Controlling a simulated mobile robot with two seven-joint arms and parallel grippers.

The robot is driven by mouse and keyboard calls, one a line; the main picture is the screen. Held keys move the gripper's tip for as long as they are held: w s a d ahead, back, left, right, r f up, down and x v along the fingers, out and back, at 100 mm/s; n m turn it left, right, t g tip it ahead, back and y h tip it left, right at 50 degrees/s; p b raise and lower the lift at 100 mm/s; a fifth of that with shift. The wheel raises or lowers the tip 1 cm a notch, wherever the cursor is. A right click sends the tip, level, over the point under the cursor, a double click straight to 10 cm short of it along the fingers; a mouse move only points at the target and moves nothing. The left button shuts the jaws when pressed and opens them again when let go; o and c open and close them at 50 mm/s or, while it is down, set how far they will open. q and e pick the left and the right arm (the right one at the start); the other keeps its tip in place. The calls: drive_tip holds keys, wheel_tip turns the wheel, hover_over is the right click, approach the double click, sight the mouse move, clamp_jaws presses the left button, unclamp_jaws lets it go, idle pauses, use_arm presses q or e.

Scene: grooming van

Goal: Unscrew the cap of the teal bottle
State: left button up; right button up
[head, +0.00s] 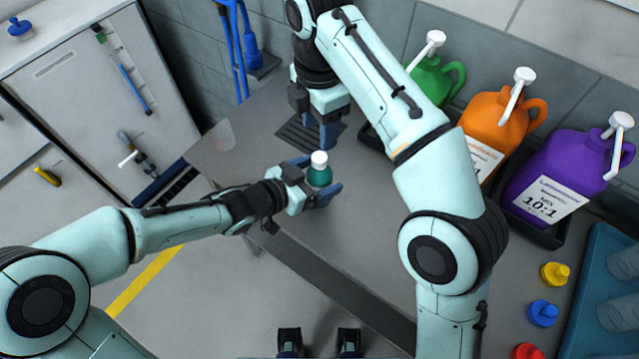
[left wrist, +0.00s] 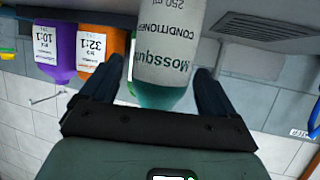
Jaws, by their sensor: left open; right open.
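The teal bottle (head: 319,178) with a white cap (head: 319,159) stands upright on the grey counter in the head view. In the left wrist view the bottle (left wrist: 163,97) shows a pale label reading "CONDITIONER" and a teal part, between the two dark fingers. My left gripper (head: 322,187) is open, with one finger on each side of the bottle; I cannot tell whether either touches it. My right gripper (head: 322,135) is open, fingers pointing down, behind the bottle near a slotted drain. The cap is clear of both grippers.
Green (head: 430,80), orange (head: 495,123) and purple (head: 565,175) pump jugs stand in dark trays along the wall. Yellow, blue and red caps (head: 543,313) lie at the right, beside a blue tray (head: 583,275). The counter's front is clear.

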use_arm(q)
drive_tip(key=shift+x, duration=1.35)
drive_tip(key=shift+r, duration=0.1)
